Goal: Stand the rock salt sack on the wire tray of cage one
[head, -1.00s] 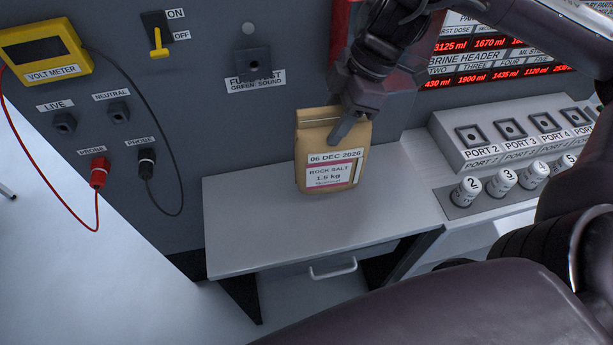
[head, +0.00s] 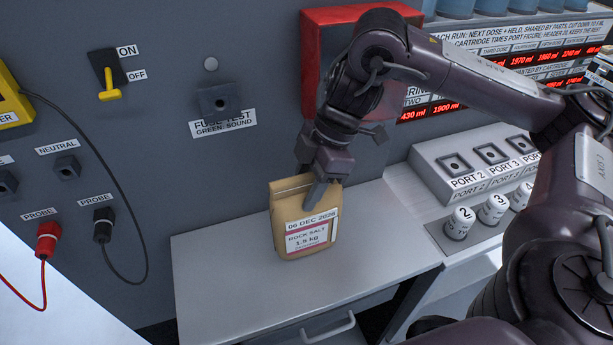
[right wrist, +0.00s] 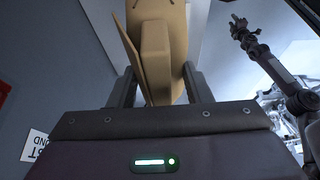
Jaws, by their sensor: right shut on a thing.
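The rock salt sack (head: 306,232) is a tan paper bag with a white label reading 06 DEC 2026, rock salt, 1.5 kg. It is upright over the grey bench; I cannot tell whether its base touches the top. My right gripper (head: 318,186) is shut on its upper part from above. In the right wrist view the sack (right wrist: 160,45) sits between the two fingers (right wrist: 152,88). My left gripper is not in the head view. Cage one and its wire tray are not seen in these frames.
The grey bench top (head: 220,275) is otherwise clear. To its right are a port block (head: 475,165) and numbered white cartridges (head: 460,222). A red box (head: 350,50) is on the wall behind my arm. Probe cables (head: 140,240) hang at left.

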